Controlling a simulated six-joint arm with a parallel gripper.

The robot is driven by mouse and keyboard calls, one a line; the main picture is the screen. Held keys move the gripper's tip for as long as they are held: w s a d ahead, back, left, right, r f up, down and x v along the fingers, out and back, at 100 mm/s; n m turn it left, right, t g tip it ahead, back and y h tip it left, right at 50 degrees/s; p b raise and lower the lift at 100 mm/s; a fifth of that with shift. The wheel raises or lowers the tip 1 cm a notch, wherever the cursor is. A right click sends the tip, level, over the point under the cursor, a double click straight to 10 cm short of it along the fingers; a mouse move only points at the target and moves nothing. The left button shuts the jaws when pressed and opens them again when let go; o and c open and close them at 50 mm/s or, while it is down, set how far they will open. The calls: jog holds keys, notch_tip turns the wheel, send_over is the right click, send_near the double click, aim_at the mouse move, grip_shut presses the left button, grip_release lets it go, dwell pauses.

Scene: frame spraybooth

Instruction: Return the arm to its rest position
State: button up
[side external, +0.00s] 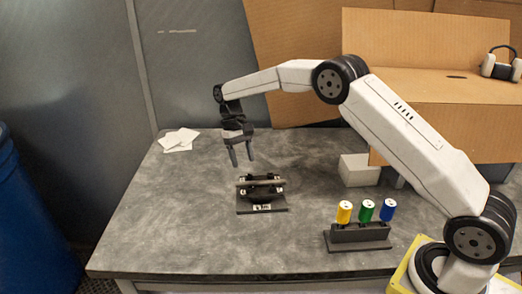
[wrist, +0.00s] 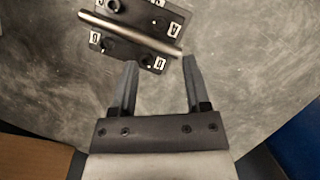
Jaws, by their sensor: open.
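My gripper (side external: 241,160) hangs from my arm above the grey table, pointing down. It is open, with nothing between its fingers. In the wrist view the two fingers of my gripper (wrist: 158,75) stand apart over the table. A dark fixture (side external: 262,206) with lettered white tags sits on the table below and slightly right of the gripper. A metal bar lies across this fixture, and both show in the wrist view, where the fixture (wrist: 160,14) is beyond the fingertips. The gripper appears apart from the fixture.
A dark rack (side external: 358,238) holds yellow, green and blue cylinders near my base. A white block (side external: 358,170) stands behind it. White sheets (side external: 178,140) lie at the back left. Cardboard (side external: 430,60) stands behind, and a blue barrel (side external: 30,220) is at left. The table's front left is clear.

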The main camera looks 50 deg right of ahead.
jog(key=shift+s+r, duration=0.1)
dwell(0.4)
jog(key=s+n+t+h, duration=0.1)
jog(key=s+t, duration=0.6)
jog(key=s, duration=1.8)
jog(key=shift+s+n, duration=0.2)
jog(key=shift+n, duration=0.5)
jog(key=shift+a, duration=0.1)
